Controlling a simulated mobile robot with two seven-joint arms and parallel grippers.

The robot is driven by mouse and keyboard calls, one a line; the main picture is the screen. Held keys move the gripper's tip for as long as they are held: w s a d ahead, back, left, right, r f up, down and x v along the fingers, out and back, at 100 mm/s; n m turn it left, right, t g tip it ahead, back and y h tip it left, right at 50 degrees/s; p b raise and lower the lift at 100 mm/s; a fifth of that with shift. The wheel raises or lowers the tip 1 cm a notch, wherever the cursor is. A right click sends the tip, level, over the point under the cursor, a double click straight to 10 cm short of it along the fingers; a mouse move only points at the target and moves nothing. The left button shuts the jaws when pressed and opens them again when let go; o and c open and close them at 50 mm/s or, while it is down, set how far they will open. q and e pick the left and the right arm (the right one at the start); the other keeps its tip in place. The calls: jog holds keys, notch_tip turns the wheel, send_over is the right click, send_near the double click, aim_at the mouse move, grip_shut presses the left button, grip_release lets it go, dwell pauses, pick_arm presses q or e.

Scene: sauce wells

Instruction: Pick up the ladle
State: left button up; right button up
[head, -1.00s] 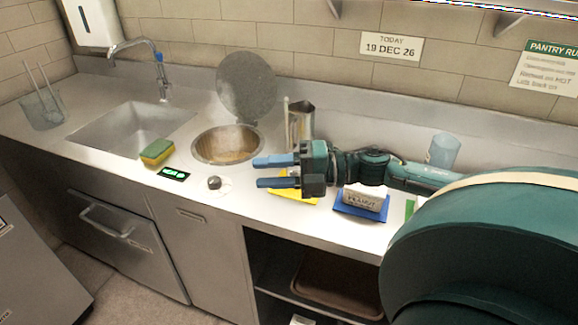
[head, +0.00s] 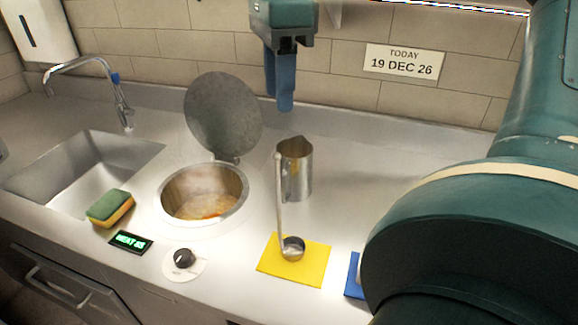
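The ladle (head: 281,208) stands with its small metal bowl on a yellow mat (head: 312,272) on the counter. Its thin handle rises almost upright, passing in front of the left side of a metal jug. My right gripper (head: 284,104) is high above the counter, with its blue fingers pointing down. It is apart from the ladle and appears above the jug and the top of the handle. The fingers overlap from this side, so their gap cannot be seen. Nothing shows between them. My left gripper is out of view.
The metal jug (head: 297,172) stands behind the ladle. A round well (head: 240,205) holding sauce, with its lid (head: 222,112) raised, lies to the left. A blue mat (head: 354,277) lies at right.

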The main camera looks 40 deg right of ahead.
aim_at(279, 153)
notch_tip(279, 153, down, 7)
jog(key=shift+s+f, duration=0.15)
jog(key=shift+a+f+p, duration=0.2)
jog(key=shift+f+p, duration=0.5)
jog(key=shift+f, duration=2.15)
jog(key=shift+c, duration=0.5)
grip_shut()
